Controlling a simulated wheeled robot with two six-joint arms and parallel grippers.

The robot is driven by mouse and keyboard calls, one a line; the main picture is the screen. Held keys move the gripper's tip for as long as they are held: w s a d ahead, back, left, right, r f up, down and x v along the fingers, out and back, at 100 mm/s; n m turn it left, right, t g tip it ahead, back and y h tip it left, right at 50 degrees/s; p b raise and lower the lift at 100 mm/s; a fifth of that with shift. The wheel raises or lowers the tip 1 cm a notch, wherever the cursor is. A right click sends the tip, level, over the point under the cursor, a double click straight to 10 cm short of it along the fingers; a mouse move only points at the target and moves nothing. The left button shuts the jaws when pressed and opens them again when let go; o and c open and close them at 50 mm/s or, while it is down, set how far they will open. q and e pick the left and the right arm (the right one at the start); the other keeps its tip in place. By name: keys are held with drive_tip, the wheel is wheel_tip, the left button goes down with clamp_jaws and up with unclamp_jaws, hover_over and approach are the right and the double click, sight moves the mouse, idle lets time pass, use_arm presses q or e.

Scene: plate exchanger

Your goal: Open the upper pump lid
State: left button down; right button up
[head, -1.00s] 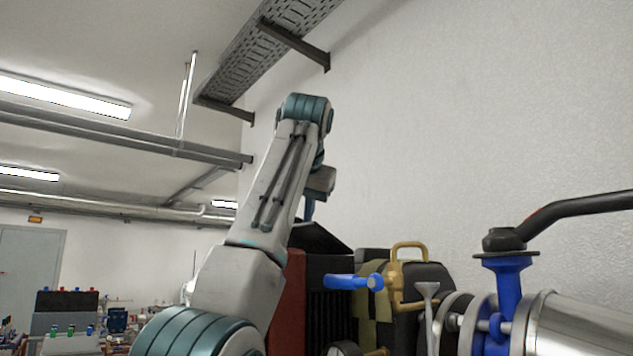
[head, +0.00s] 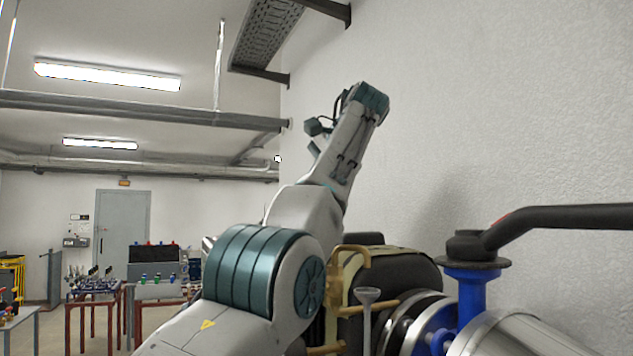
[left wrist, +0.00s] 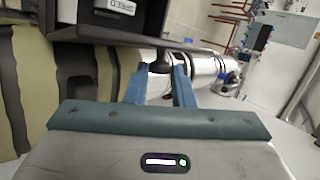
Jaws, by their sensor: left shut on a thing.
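My left arm rises from the bottom middle of the head view, and its gripper (head: 318,126) shows small and dark at the upper end. In the left wrist view the two blue fingers of my left gripper (left wrist: 161,72) are shut on a small dark knob-like part (left wrist: 160,67). A black box-like part with a white label (left wrist: 110,18) is just above the fingers. I cannot tell whether it is the upper pump lid or whether the knob belongs to it. My arm hides part of the machine in the head view. My right gripper is not in view.
A blue valve with a black lever (head: 480,280), a shiny metal cylinder (head: 530,335) and brass piping (head: 345,255) stand close at the lower right. A white wall is to the right. Tables with equipment (head: 150,290) stand far left.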

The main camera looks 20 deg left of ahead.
use_arm(q)
drive_tip(key=shift+w+d+f+m+g+y+p, duration=0.15)
drive_tip(key=shift+w+d+m+g+y+p, duration=0.35)
drive_tip(key=shift+p, duration=0.35)
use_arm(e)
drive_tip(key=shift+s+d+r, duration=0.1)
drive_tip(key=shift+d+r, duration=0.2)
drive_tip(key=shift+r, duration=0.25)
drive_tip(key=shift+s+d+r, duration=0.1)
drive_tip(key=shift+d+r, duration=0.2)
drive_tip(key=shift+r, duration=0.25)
use_arm(q)
drive_tip(key=shift+w+d, duration=0.1)
drive_tip(key=c, duration=1.3)
unclamp_jaws()
drive_tip(key=shift+o, duration=0.2)
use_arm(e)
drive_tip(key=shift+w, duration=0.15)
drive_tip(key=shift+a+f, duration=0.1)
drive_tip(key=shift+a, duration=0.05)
